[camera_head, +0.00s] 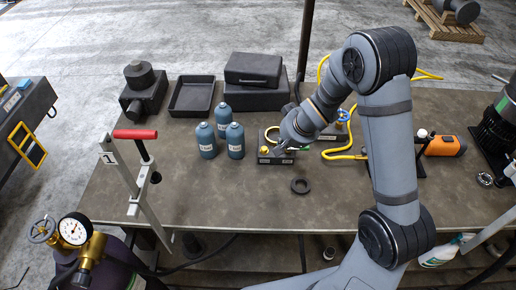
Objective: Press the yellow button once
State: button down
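The yellow button (264,150) sits on top of a small dark box (276,160) with a pale label on its front, near the middle of the table. My gripper (278,149) is low over the box, just to the right of the button. The fingertips are small and partly merge with the box, so I cannot tell if they are open or shut, or whether they touch the button.
Several blue bottles (222,134) stand left of the box. A black tray (191,97) and dark cases (253,70) are behind. An orange tool (445,146) and yellow hose (340,154) lie right.

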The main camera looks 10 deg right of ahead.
aim_at(266, 149)
jog(key=w+a+r+m+t+y, duration=0.2)
jog(key=w+a+r+t, duration=0.1)
jog(key=w+a+r, duration=0.1)
jog(key=shift+w+a+r+m, duration=0.2)
jog(key=shift+w+r+m, duration=0.1)
jog(key=shift+w+r, duration=0.25)
notch_tip(266, 149, down, 9)
jog(key=b, duration=0.8)
dwell(1.1)
jog(key=shift+f+b, duration=0.35)
jog(key=shift+b, duration=0.15)
